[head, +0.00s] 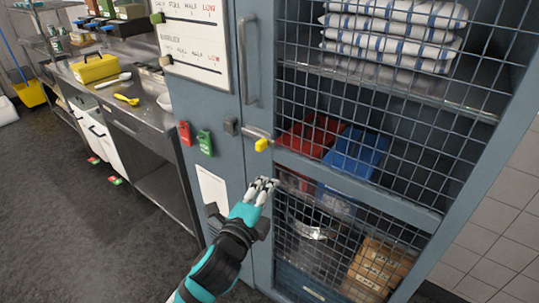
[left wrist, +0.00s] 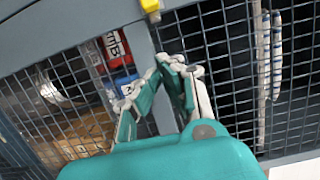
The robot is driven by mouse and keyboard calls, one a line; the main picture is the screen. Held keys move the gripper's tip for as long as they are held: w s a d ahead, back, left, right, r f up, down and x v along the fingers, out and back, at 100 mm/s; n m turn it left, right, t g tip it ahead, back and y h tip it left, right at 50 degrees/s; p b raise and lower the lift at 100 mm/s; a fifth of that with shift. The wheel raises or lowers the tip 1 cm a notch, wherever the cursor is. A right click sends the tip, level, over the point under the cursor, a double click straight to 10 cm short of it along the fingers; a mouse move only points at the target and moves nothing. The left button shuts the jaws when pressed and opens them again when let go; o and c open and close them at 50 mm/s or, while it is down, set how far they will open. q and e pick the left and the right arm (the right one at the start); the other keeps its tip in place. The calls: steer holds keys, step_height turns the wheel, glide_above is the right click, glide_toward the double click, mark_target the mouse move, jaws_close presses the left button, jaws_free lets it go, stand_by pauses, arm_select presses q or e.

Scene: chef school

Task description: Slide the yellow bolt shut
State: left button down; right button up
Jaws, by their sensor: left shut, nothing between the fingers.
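The yellow bolt knob (head: 262,144) sits at the end of a metal bolt (head: 253,132) on the blue-grey frame of a mesh cabinet door. A grey keeper block (head: 230,127) is just left of it on the fixed frame. The bolt's tip against the keeper is too small to judge. My left gripper (head: 263,187) is shut and empty, below the knob and apart from it. In the left wrist view the yellow knob (left wrist: 150,5) shows at the top edge, beyond the left gripper's fingertips (left wrist: 170,68). My right gripper is not in view.
The cabinet holds folded towels (head: 395,30), a red bin (head: 311,136), a blue bin (head: 354,152) and brown boxes (head: 379,263). A vertical door handle (head: 246,60) stands above the bolt. Red (head: 184,133) and green (head: 205,143) tags hang left. A steel counter (head: 140,85) is further left.

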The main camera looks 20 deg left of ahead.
mark_target(255, 139)
arm_select(q)
steer(key=w, duration=0.3)
steer(key=w+d+p, duration=0.1)
steer(key=w, duration=0.2)
steer(key=w+p, duration=0.1)
steer(key=w, duration=0.2)
steer(key=shift+w+d, duration=0.15)
steer(key=shift+w, duration=0.25)
steer(key=a, duration=0.1)
steer(key=w+a+p, duration=0.1)
steer(key=a, duration=0.1)
steer(key=shift+w, duration=0.2)
steer(key=shift+w+a, duration=0.1)
steer(key=shift+a, duration=0.3)
steer(key=shift+f, duration=0.1)
steer(key=shift+d, duration=0.1)
steer(key=w+a, duration=0.1)
steer(key=a, duration=0.1)
steer(key=w+a, duration=0.1)
steer(key=a, duration=0.1)
steer(key=a+p, duration=0.1)
steer(key=a, duration=0.2)
steer(key=shift+w, duration=0.4)
steer(key=shift+d, duration=0.15)
